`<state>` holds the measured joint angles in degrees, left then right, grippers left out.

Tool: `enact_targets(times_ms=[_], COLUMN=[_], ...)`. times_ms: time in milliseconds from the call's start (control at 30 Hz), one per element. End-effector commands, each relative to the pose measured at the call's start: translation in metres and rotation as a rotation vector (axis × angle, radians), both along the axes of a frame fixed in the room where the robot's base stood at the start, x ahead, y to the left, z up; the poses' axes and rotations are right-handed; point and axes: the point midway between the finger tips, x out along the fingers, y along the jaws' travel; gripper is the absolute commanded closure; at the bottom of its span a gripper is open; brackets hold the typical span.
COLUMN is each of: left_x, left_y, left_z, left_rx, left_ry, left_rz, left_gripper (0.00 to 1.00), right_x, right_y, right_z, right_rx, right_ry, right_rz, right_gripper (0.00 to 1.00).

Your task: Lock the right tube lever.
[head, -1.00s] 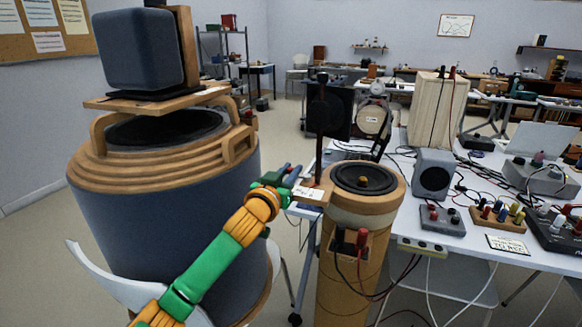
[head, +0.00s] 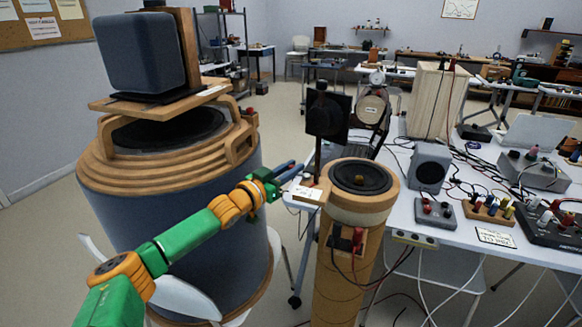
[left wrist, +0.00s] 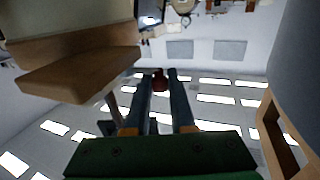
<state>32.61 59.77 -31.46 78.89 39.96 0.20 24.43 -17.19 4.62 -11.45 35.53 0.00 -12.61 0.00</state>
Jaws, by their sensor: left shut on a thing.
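The right tube (head: 345,265) is a slim wooden cylinder with a round black speaker cone (head: 361,176) on top. The fingers hide the lever's shape in the head view. My right gripper is not in view.
A wide blue-sided tube (head: 185,225) with a wooden top and a blue box (head: 147,56) stands close left, behind my arm. A white table (head: 465,222) with meters, terminals and cables is at the right. Cables hang from a red connector (head: 357,238) on the right tube.

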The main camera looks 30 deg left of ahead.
Motion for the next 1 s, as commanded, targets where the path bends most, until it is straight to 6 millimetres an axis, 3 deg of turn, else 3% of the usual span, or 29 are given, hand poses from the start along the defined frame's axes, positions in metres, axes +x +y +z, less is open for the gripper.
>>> enact_targets(times_ms=[233,267,333,367,733,1000], left_x=[0.000,0.000,0.000,0.000,-0.003,-0.029], left_y=[0.000,0.000,0.000,0.000,0.000,0.002], left_z=[0.000,0.000,0.000,0.000,-0.002,-0.004], left_rx=[0.000,0.000,0.000,0.000,-0.002,-0.003], left_ry=[0.000,0.000,0.000,0.000,0.002,0.004], left_rz=[0.000,0.000,0.000,0.000,0.000,-0.001], left_gripper=[1.00,0.70,0.51,0.47,0.47,0.47], right_x=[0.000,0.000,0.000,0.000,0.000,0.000], right_y=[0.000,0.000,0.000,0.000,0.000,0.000], right_z=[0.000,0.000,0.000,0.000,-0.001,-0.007], right_rx=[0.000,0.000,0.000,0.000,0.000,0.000], right_ry=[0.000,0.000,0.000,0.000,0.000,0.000], right_rz=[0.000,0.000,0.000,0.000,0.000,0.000], right_gripper=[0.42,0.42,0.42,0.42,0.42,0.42])
